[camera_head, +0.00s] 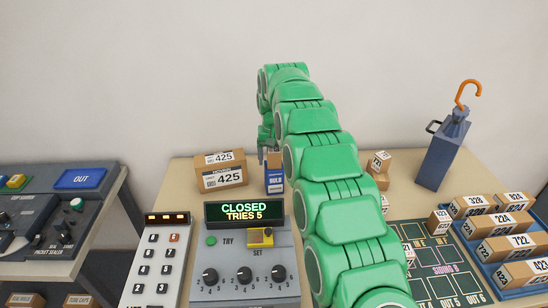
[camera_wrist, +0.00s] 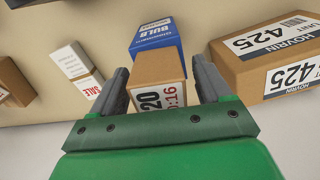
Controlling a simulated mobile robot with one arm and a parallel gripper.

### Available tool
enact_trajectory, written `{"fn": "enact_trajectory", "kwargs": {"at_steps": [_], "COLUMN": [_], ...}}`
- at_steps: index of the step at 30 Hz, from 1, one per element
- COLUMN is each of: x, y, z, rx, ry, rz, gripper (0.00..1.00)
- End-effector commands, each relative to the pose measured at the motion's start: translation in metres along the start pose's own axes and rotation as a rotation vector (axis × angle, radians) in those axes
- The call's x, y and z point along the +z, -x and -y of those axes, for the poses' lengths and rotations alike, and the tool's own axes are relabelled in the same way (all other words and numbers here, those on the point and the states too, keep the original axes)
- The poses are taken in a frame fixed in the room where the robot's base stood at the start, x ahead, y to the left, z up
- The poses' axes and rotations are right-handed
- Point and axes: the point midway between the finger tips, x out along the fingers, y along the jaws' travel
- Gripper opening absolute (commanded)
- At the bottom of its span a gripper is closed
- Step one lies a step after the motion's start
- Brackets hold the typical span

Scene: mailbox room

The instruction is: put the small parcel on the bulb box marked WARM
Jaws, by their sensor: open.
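The bulb box (camera_head: 275,184) is blue and stands upright on the table; its other side shows in the wrist view (camera_wrist: 156,33). I cannot read WARM on it. The small parcel (camera_wrist: 157,70) is a brown carton with a white label reading 20 and 16. My gripper (camera_wrist: 160,82) is open, with one dark finger on each side of the parcel. In the head view my arm partly hides the gripper.
A larger carton marked 425 (camera_head: 221,171) stands close beside the bulb box. A grey lock console (camera_head: 245,280) reading CLOSED, TRIES 5 is in front. Small cartons (camera_head: 378,168), an umbrella stand (camera_head: 440,155) and a blue tray of parcels (camera_head: 491,284) are at right.

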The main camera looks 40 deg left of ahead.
Motion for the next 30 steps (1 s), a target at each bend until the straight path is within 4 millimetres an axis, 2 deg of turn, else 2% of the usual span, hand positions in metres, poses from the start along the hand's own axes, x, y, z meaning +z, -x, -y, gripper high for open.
{"fn": "enact_trajectory", "kwargs": {"at_steps": [12, 18, 30], "x": [-0.002, -0.002, 0.0], "y": [0.046, 0.063, 0.075], "z": [0.0, 0.0, 0.0], "rx": [-0.001, -0.001, -0.001], "ry": [0.0, -0.001, 0.0], "rz": [-0.007, -0.006, 0.0], "gripper": [0.78, 0.78, 0.78]}}
